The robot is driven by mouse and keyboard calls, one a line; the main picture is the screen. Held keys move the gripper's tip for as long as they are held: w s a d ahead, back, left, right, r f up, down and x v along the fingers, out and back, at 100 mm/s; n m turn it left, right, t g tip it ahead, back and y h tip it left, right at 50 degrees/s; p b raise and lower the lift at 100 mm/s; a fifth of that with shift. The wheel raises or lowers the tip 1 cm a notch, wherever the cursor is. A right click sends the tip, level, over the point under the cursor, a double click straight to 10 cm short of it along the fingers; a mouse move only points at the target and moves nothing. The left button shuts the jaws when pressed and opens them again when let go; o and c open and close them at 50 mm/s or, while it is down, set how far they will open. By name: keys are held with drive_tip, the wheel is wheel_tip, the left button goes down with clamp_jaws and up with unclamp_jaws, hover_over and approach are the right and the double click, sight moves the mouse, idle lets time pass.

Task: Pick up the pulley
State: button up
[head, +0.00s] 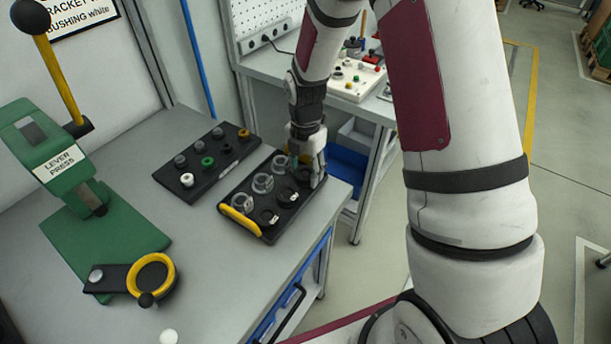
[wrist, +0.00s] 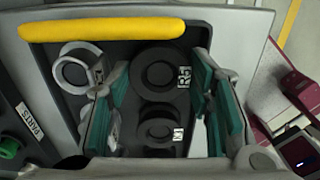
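Black round parts that look like pulleys lie in a dark tray (wrist: 215,38). In the wrist view, one larger black pulley (wrist: 152,76) with a white label lies between my fingers, and a smaller-looking black one (wrist: 153,130) lies nearer the wrist. I cannot tell which one is meant. In the head view, black pulleys (head: 268,218) line the tray's right side. My gripper (wrist: 162,82) is open, with its green-padded fingers on either side of the black parts and nothing held. In the head view, my gripper (head: 308,172) is at the tray's far right end; contact cannot be told.
Grey ring-shaped parts (head: 243,203) fill the tray's left row. The tray has a yellow handle (head: 239,221). A second dark tray (head: 187,180) with small bushings lies to the left. A green lever press (head: 105,235) stands at left. The bench front is mostly clear.

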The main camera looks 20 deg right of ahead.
drive_tip(key=c, duration=0.8)
drive_tip(key=shift+r, duration=0.15)
